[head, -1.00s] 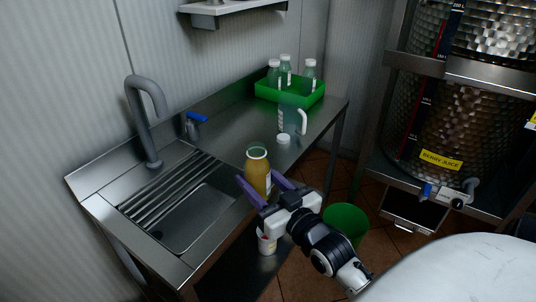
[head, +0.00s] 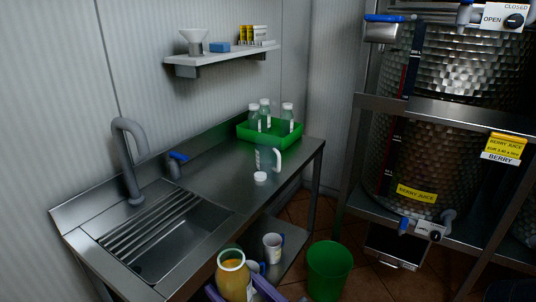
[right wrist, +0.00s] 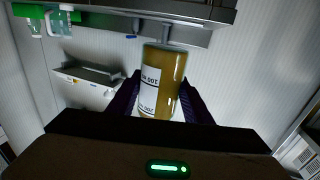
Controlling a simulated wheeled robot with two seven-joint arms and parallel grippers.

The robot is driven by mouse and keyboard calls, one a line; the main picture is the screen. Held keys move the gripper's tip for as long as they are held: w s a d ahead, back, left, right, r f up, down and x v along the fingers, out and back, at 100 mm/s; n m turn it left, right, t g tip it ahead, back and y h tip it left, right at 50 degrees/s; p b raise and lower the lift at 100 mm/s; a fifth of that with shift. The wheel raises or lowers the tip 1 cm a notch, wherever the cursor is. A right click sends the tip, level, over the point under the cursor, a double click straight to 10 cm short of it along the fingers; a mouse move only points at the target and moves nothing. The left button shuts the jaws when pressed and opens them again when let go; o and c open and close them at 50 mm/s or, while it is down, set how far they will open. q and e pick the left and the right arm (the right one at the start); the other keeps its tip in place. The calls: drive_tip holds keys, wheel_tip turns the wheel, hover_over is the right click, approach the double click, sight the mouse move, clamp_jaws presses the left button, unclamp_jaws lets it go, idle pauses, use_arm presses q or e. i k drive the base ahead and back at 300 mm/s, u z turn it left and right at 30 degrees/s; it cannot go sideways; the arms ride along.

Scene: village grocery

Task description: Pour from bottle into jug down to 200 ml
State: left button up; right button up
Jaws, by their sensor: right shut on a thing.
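The bottle (head: 233,280), with orange-yellow liquid and an open mouth, is near the bottom edge of the head view. My right gripper (head: 238,291) is shut on it, its purple fingers on either side; the bottle looks about upright. In the right wrist view the bottle (right wrist: 163,82) sits between the fingers (right wrist: 158,100), its white label upside down in the picture. The clear jug (head: 266,158) with a pale handle stands on the steel counter, apart from the bottle. Its level marks are too small to read. My left gripper is out of view.
A white cap (head: 260,178) lies before the jug. A green crate (head: 257,137) with several bottles stands behind it. The sink (head: 170,245) is left, with a tap (head: 130,160). A mug (head: 272,247) stands on the lower shelf; a green bin (head: 329,270) is on the floor.

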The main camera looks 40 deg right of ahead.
sight(271, 157)
drive_tip(key=u, duration=2.4)
drive_tip(key=k, duration=1.4)
drive_tip(key=z, duration=2)
